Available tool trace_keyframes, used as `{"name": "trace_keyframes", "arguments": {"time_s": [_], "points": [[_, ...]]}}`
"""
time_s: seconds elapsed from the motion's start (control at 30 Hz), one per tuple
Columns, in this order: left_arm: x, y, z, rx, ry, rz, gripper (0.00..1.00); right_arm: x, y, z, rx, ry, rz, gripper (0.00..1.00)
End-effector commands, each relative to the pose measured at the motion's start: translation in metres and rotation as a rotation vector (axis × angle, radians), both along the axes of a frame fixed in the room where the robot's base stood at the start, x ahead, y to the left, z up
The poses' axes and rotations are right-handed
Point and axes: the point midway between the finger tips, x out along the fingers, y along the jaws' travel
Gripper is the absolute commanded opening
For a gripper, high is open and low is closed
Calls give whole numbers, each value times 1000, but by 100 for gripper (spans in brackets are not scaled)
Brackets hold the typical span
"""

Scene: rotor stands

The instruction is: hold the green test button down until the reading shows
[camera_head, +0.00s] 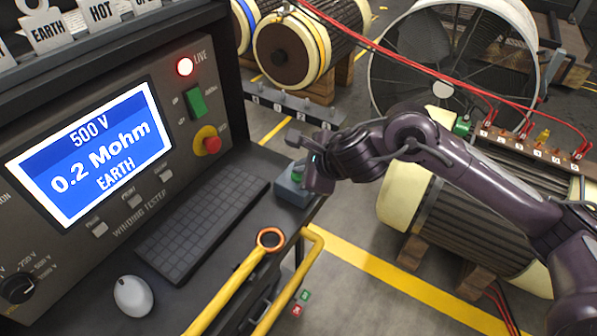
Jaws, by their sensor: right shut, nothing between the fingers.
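The green test button (298,169) sits on a small blue-grey box (291,189) at the right end of the desk, partly hidden by my right gripper. My right gripper (314,178) is shut and empty, right at the button; I cannot tell whether it presses it. The tester's blue screen (92,157) shows "500 V", "0.2 Mohm" and "EARTH". The red LIVE lamp (185,67) is lit. My left gripper is out of view.
The desk holds a keyboard (188,228) and a white mouse (133,296). A green switch (195,102) and a red knob (212,144) are on the panel. Red leads (410,66) run to a terminal strip above a rotor (470,225).

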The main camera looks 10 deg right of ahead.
Motion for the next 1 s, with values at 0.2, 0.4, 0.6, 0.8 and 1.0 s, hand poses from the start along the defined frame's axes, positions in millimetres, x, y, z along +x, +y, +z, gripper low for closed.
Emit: {"name": "trace_keyframes", "arguments": {"time_s": [0.2,0.4,0.6,0.8,1.0], "points": [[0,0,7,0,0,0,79,0,0,12,1,-1,0,0],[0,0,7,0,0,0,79,0,0,11,1,-1,0,0],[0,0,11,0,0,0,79,0,0,16,1,-1,0,0],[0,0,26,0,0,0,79,0,0,36,1,-2,1,0],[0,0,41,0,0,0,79,0,0,56,1,-2,1,0]]}}
